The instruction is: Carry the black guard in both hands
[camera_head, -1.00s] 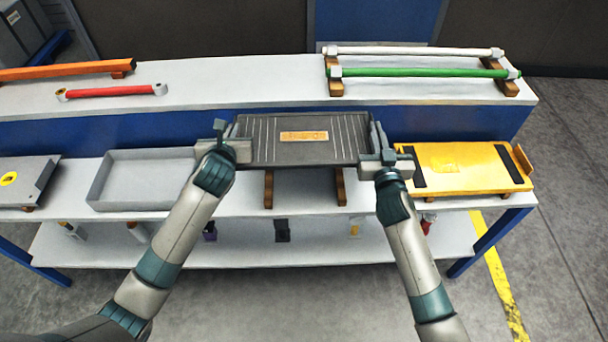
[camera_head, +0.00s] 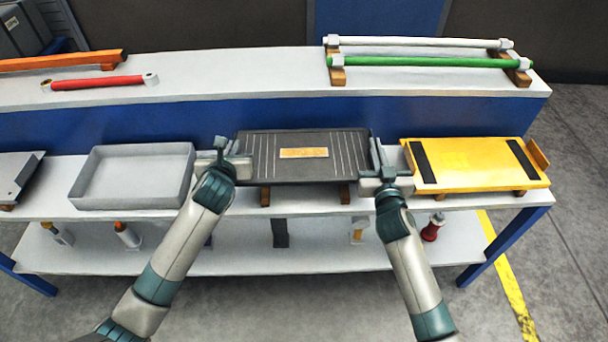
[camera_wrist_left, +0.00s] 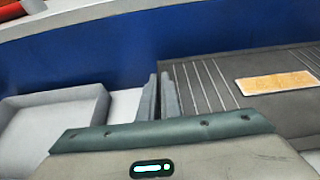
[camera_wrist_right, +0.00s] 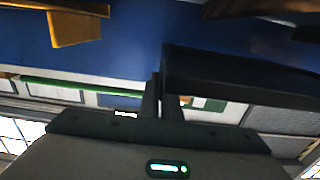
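The black guard (camera_head: 270,170), a flat dark plate with pale lines and a tan label (camera_head: 303,153), is level between my two grippers at the middle of the bench. My left gripper (camera_head: 222,150) is at its left edge, with its fingers close together on the rim; the guard also shows in the left wrist view (camera_wrist_left: 205,95). My right gripper (camera_head: 380,158) is at its right edge, and the guard's dark side shows in the right wrist view (camera_wrist_right: 240,78). Whether the guard touches the wooden blocks (camera_head: 265,195) under it cannot be told.
A grey tray (camera_head: 130,203) stands to the left and a yellow plate (camera_head: 465,165) close to the right. The raised back shelf (camera_head: 240,75) holds a red bar (camera_head: 98,82), an orange bar and a green rod (camera_head: 430,62). A lower shelf (camera_head: 190,258) holds several small items.

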